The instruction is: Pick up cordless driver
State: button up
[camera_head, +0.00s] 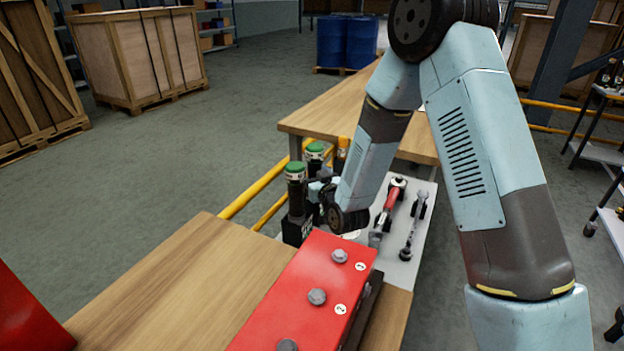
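Two upright dark tools with green round tops stand at the left edge of a light grey tray (405,268). The nearer one (295,190) has a dark block at its base, and the farther one (315,152) is just behind it. They look like cordless drivers, but I cannot tell for certain which is the task's driver. My gripper (318,198) is low beside the nearer green-topped tool, on its right. My wrist and the tool hide most of the fingers. I cannot see whether they are open or touching it.
A red block with bolts (312,285) sits in front on the wooden bench (180,280). A red-handled tool (390,200) and a metal wrench (414,225) lie on the tray to the right. Yellow rails (255,190) run at the left. A wooden table (335,105) stands behind.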

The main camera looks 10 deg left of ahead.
grip_shut()
dwell(0.4)
jog(key=shift+r, duration=0.2)
notch_tip(320, 180, up, 28)
dwell(0.7)
jog(key=shift+f, duration=0.1)
jog(key=shift+c, duration=2.2)
grip_release()
grip_shut()
